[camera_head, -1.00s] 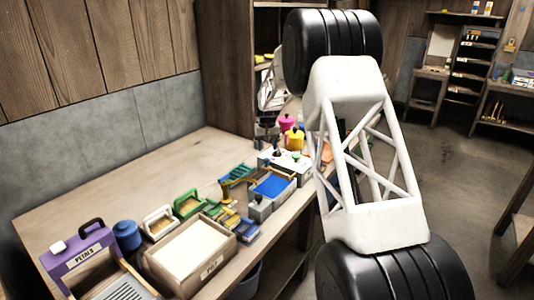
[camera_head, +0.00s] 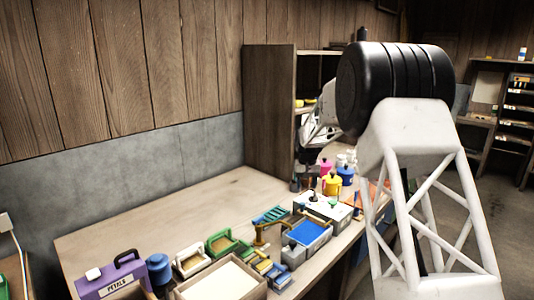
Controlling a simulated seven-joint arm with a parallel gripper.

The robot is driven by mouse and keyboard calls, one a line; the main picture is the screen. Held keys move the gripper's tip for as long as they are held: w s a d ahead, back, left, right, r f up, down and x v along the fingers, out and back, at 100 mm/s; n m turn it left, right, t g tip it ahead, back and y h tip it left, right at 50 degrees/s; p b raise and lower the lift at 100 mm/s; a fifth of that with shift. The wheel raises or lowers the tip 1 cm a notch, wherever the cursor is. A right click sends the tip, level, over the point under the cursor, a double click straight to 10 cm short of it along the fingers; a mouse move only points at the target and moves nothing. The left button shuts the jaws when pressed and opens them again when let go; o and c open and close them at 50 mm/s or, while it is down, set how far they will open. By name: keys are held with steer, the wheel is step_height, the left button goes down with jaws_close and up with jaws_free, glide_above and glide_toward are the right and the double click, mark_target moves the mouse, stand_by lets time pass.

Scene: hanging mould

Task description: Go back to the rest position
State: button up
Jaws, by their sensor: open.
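My arm rises at the right of the head view, with a white lattice link and a large black ribbed joint. Its far end with my gripper (camera_head: 318,128) shows in part as a white shape left of the black joint, above the far end of the workbench (camera_head: 190,208) and in front of the shelf unit. My gripper is open, and I see nothing held in it. Its fingertips are small and partly hidden by the joint, so their exact place is hard to tell.
On the bench stand a purple PETALS box (camera_head: 112,280), a blue jar (camera_head: 159,269), a green-framed box (camera_head: 221,243), a blue-topped tray (camera_head: 308,233), a yellow pot (camera_head: 332,185) and a pink bottle (camera_head: 326,167). A wooden shelf unit (camera_head: 270,110) stands behind. The bench's back left is bare.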

steer(key=s+r, duration=0.5)
steer(key=s, duration=0.6)
steer(key=s+r+t, duration=0.1)
steer(key=s+r, duration=0.5)
steer(key=s, duration=0.4)
steer(key=s+r, duration=0.5)
steer(key=s, duration=0.6)
steer(key=s+f, duration=0.2)
steer(key=s, duration=1.4)
steer(key=s+f+t, duration=0.1)
steer(key=s+f, duration=0.2)
steer(key=s, duration=1.3)
steer(key=shift+s+d, duration=0.3)
steer(key=shift+d, duration=0.1)
